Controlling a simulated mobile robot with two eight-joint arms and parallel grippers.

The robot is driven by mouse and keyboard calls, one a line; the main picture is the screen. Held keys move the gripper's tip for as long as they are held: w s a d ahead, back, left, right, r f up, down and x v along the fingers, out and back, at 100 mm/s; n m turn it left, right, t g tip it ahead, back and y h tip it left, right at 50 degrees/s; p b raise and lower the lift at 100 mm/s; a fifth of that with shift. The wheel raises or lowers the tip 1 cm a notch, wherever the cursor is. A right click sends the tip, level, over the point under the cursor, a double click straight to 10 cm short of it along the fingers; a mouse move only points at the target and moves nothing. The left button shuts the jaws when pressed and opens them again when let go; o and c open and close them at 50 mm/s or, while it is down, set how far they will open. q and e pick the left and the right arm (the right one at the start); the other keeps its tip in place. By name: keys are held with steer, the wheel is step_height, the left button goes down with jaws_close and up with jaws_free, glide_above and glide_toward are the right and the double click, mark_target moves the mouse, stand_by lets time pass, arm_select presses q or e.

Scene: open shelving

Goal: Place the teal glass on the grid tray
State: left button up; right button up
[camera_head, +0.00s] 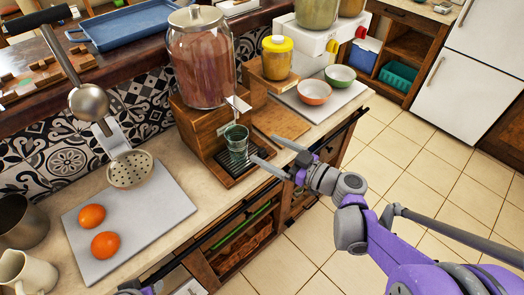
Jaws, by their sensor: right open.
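The teal glass (236,138) is upright beneath the tap of the large drink dispenser, at the rear part of the black grid tray (238,169). Its base appears to rest on the tray. My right gripper (262,149) is open, with its two fingers pointing left toward the glass. The fingers are just to the right of the glass and not around it; no contact shows. Only a small part of my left gripper (140,290) shows at the bottom edge, and its fingers cannot be made out.
The dispenser (203,62) stands on a wooden base behind the tray. Orange and green bowls (314,92) sit on a board to the right. A grey board with two oranges (92,216), a skimmer and a jug are at left. Open floor lies at right.

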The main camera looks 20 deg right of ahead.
steer(key=s+a+f+m+g+h, duration=0.2)
steer(key=s+a+f+g, duration=0.5)
steer(key=s+a+f, duration=0.15)
steer(key=s+d+f+m+g+h, duration=0.1)
steer(key=s+d+f+m+h, duration=0.1)
steer(key=s, duration=0.3)
steer(key=s+d+f+m+g+h, duration=0.1)
steer(key=s+d+m+g+h, duration=0.1)
steer(key=s+h, duration=0.3)
steer(key=shift+d+f, duration=0.4)
steer(key=shift+d, duration=0.25)
